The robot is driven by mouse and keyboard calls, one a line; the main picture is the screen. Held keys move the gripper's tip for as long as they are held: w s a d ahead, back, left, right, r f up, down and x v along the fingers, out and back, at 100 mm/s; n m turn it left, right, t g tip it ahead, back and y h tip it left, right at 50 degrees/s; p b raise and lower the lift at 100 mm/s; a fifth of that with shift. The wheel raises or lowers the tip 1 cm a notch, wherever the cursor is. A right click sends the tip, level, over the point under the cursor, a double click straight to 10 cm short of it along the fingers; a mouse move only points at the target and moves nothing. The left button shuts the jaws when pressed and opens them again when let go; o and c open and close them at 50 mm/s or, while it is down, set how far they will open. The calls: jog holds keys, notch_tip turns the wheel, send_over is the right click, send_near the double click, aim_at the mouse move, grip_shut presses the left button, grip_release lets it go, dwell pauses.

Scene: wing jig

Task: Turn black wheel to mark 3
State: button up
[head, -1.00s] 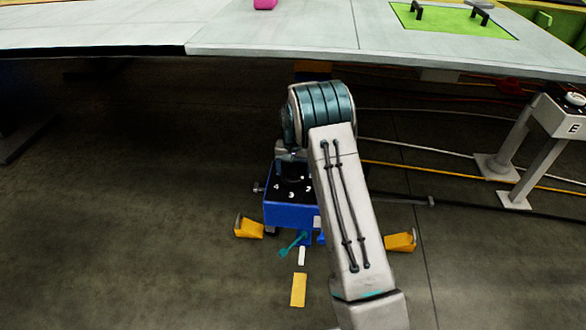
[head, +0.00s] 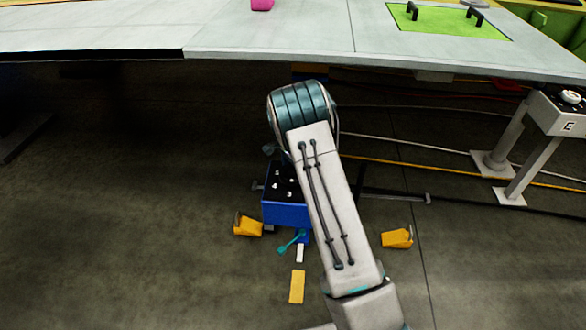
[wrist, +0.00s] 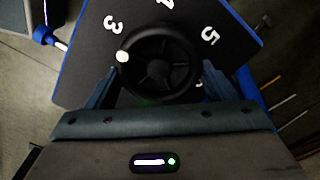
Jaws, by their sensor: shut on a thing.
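The black wheel (wrist: 160,65) sits on the black top of a blue box in the wrist view. A white dot (wrist: 122,57) is at its left rim. The white numeral 3 (wrist: 113,24) is up and left of the wheel; the dot lies below the line from the hub to it, on the side away from the 4. My gripper (wrist: 160,82) has one finger on each side of the wheel and is shut on it. In the head view the wheel and gripper are hidden by my arm; the blue box (head: 285,214) shows.
Yellow wedges (head: 247,225) and (head: 397,238) stand on the floor beside the box. The large grey panel (head: 270,40) spans above and behind. A post marked E (head: 560,115) stands at right.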

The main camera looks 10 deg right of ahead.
jog(key=shift+a+m, duration=0.1)
jog(key=shift+m, duration=0.5)
jog(key=o, duration=1)
jog(key=shift+r, duration=0.25)
notch_tip(320, 180, up, 7)
jog(key=shift+s+p, duration=0.1)
jog(key=shift+p, duration=0.4)
